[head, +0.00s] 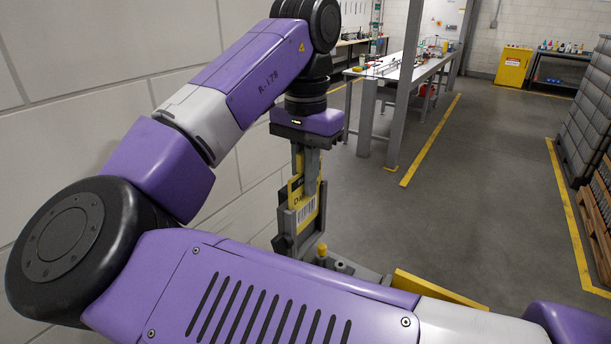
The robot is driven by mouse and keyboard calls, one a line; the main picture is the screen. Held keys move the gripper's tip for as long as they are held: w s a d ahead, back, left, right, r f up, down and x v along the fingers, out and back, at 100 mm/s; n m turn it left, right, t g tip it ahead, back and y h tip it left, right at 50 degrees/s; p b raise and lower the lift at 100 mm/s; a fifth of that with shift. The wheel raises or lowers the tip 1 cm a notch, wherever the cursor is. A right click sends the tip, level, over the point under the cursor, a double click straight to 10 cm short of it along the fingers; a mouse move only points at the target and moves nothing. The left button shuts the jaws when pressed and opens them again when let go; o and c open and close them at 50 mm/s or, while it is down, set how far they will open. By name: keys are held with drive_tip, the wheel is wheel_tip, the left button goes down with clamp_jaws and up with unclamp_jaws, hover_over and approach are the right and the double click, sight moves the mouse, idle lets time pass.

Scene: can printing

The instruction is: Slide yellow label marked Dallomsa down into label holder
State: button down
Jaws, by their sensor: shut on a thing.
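The yellow label (295,190) hangs upright below my gripper (308,180). It has black lettering, of which only the start, "DA", shows, and a white barcode patch. My gripper points straight down and is shut on the label's upper part. The grey label holder (284,222) is an upright frame under the gripper. The label's lower part appears to be within or directly in front of this frame; I cannot tell how deep it sits. My own arm hides the bottom of the holder, and a finger covers part of the label.
A pale block wall (60,120) runs close along the left. A yellow knob (321,249) and grey machine parts stand just right of the holder. A long workbench (405,68) and a grey post (405,90) stand behind. Grey floor (470,190) is open to the right.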

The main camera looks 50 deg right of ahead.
drive_tip(key=shift+f, duration=0.2)
drive_tip(key=c, duration=1.5)
unclamp_jaws()
drive_tip(key=shift+o, duration=0.2)
drive_tip(key=shift+r, duration=0.1)
drive_tip(key=shift+r+b, duration=0.35)
drive_tip(key=shift+r, duration=3.45)
